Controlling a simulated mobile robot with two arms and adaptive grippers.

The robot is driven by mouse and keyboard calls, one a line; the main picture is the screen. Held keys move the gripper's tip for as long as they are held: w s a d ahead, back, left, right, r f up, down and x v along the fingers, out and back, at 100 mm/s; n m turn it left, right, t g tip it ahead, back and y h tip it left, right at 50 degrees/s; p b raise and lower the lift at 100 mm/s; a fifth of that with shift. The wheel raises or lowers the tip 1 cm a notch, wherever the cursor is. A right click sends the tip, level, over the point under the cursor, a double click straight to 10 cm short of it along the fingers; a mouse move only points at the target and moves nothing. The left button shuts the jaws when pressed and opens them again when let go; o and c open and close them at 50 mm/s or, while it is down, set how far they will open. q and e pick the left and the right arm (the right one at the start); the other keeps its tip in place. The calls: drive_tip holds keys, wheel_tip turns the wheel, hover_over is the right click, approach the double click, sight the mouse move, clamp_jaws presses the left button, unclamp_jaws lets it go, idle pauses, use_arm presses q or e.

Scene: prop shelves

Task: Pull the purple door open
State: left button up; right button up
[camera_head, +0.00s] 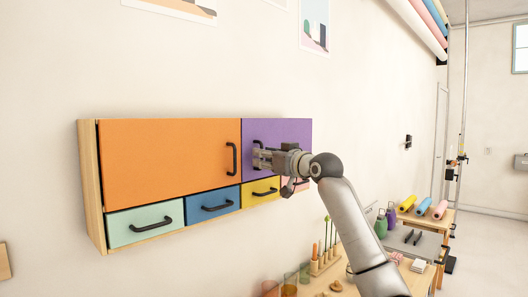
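The purple door (290,130) is at the upper right of a wall cabinet and looks closed, flush with the cabinet front. Its black upright handle (256,146) is near its left edge. My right gripper (259,158) is at this handle, pointing left, with its fingertips overlapping the handle in the picture. I cannot tell whether the fingers are closed on it. The gripper and wrist hide part of the door's lower middle. My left gripper is not in view.
An orange door (165,160) is left of the purple one. Mint (130,233), blue (208,193), yellow (258,182) and pink (296,187) drawers are below, the pink one partly hidden. A wooden table (323,284) with small items stands below right.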

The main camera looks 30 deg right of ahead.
drive_tip(key=shift+w, duration=0.4)
clamp_jaws()
